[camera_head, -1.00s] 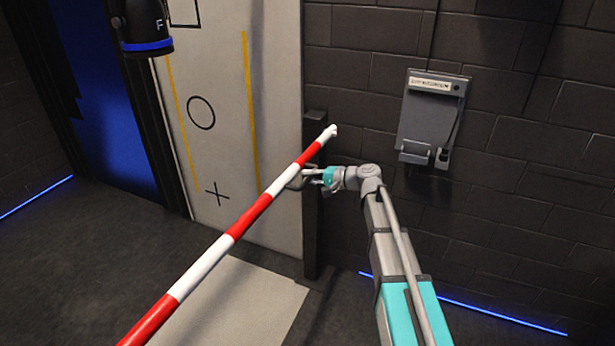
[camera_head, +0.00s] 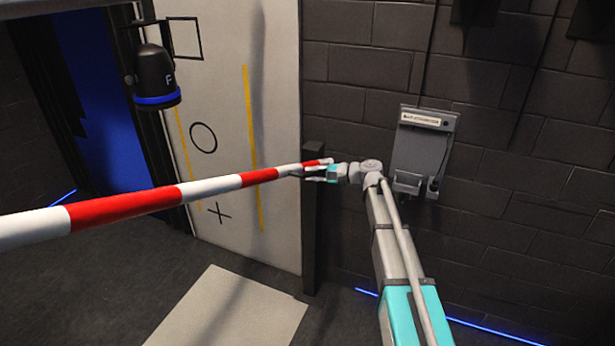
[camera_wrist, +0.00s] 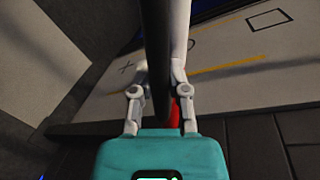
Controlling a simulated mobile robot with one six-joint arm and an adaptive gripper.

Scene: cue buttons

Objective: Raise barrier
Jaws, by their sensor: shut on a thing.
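The barrier is a red and white striped pole (camera_head: 155,201). It runs from the left edge of the head view to a dark post (camera_head: 313,220) beside the wall and slopes only slightly. My gripper (camera_head: 307,171) is shut on the pole near its end at the post. In the wrist view, the pole (camera_wrist: 179,30) runs up between the fingers of my gripper (camera_wrist: 160,88), with a finger on each side. The dark post partly hides the pole's red end there.
A grey wall box (camera_head: 422,150) hangs right of my arm. A black lamp-like device (camera_head: 155,75) marked F hangs at upper left. A pale panel (camera_head: 230,120) with symbols stands behind the pole. A pale mat (camera_head: 235,310) lies on the dark floor.

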